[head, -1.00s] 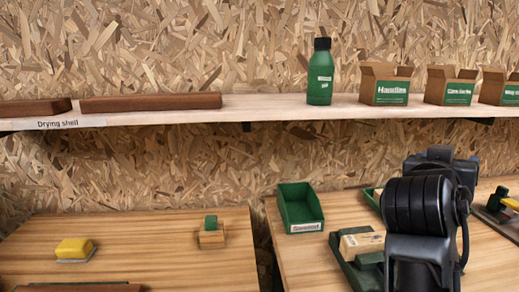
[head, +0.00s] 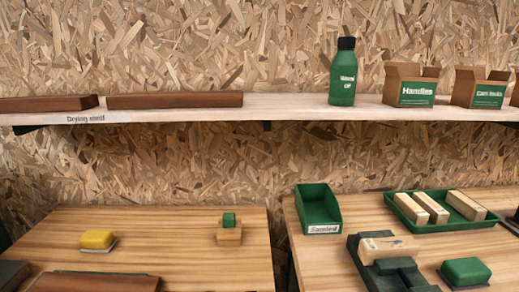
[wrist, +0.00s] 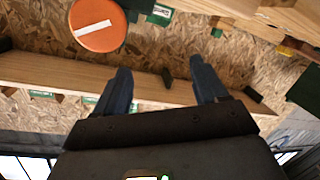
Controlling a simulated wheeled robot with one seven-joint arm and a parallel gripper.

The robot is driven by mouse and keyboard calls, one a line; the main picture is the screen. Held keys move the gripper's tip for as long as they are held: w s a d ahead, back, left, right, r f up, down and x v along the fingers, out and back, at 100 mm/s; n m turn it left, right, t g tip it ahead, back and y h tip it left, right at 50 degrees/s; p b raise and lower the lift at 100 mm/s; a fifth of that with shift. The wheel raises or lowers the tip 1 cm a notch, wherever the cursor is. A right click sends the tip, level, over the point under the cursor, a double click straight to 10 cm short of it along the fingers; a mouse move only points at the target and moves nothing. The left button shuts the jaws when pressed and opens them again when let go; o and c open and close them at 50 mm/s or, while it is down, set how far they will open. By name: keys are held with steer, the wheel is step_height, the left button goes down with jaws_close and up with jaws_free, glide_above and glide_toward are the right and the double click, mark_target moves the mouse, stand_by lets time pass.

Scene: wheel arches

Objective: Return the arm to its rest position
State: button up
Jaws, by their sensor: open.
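My gripper (wrist: 158,88) shows in the wrist view with its two dark fingers spread apart and nothing between them. Beyond the fingers are a wooden board surface (wrist: 50,75) and the chipboard wall, seen at a tilt. My arm and gripper do not show in the head view now. How the arm is folded cannot be told from these frames.
A shelf (head: 200,113) holds brown bars, a green bottle (head: 343,75) and open boxes (head: 409,86). Two benches stand below with a gap between them. The right bench holds a green bin (head: 318,207), a tray of blocks (head: 398,203) and a block in a vise (head: 390,248). A yellow-topped block (head: 98,239) is on the left bench.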

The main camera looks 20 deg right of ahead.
steer(key=s+a+m+g+y, duration=0.1)
steer(key=s+a+m, duration=0.1)
steer(key=s+a, duration=0.5)
steer(key=s+a+m+y, duration=0.2)
steer(key=s, duration=0.8)
step_height(320, 180, down, 8)
steer(key=b, duration=0.7)
steer(key=shift+r, duration=0.15)
